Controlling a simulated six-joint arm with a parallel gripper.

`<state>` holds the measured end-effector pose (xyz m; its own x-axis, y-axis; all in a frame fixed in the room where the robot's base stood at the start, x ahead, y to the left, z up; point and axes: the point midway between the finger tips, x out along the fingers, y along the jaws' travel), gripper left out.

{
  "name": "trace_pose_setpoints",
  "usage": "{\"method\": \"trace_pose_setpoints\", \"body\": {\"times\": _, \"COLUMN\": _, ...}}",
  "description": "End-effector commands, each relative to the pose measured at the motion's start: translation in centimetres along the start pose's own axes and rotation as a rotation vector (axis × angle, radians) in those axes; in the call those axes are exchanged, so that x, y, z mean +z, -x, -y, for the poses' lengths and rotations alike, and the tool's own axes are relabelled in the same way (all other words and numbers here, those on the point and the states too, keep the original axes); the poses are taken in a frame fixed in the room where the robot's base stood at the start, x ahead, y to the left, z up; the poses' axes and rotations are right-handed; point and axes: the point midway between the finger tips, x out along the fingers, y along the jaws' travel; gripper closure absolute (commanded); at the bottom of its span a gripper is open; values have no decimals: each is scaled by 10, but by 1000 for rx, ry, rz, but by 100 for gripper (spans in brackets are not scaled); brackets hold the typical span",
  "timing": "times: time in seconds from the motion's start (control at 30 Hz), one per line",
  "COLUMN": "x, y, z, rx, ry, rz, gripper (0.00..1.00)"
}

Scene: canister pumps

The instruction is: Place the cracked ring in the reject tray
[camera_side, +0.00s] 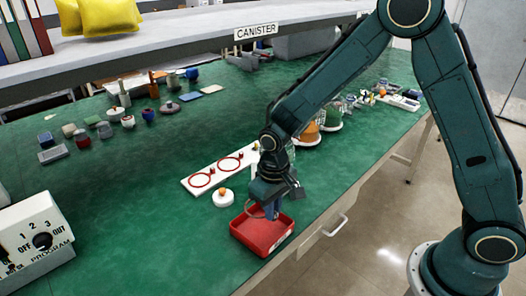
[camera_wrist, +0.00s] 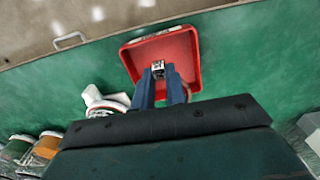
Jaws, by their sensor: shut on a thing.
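The red reject tray (camera_side: 262,240) sits near the front edge of the green bench. It also shows in the wrist view (camera_wrist: 188,55), directly beyond my fingers. My gripper (camera_side: 271,212) points down over the tray, its tips at or just above the tray's opening. In the wrist view my gripper (camera_wrist: 160,72) has its blue fingers close together and shut on the ring. Only a thin curved edge of the ring (camera_wrist: 187,91) shows beside the fingers. Its crack cannot be made out, and I cannot tell whether it touches the tray floor.
A white board (camera_side: 219,169) with red rings lies behind the tray. A round white piece with an orange knob (camera_side: 223,197) stands left of the tray. Orange and green canisters (camera_side: 308,134) stand beyond my forearm. The bench left of the tray is largely clear.

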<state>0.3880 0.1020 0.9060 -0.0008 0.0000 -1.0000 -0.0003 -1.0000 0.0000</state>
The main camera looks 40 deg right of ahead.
Motion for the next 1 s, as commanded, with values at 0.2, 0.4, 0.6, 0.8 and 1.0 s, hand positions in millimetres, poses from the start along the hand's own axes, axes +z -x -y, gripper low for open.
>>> {"method": "trace_pose_setpoints", "body": {"times": 0.2, "x": 0, "y": -32, "z": 0, "rx": 1, "ry": 0, "rz": 2, "gripper": 100}}
{"method": "trace_pose_setpoints", "body": {"times": 0.4, "x": 0, "y": -42, "z": 0, "rx": 0, "ry": 0, "rz": -1, "gripper": 100}}
{"method": "trace_pose_setpoints", "body": {"times": 0.6, "x": 0, "y": -44, "z": 0, "rx": 0, "ry": 0, "rz": 0, "gripper": 100}}
{"method": "trace_pose_setpoints", "body": {"times": 0.8, "x": 0, "y": -60, "z": 0, "rx": 1, "ry": 0, "rz": 3, "gripper": 100}}
{"method": "trace_pose_setpoints", "body": {"times": 1.0, "x": 0, "y": -78, "z": 0, "rx": 0, "ry": 0, "rz": 2, "gripper": 100}}
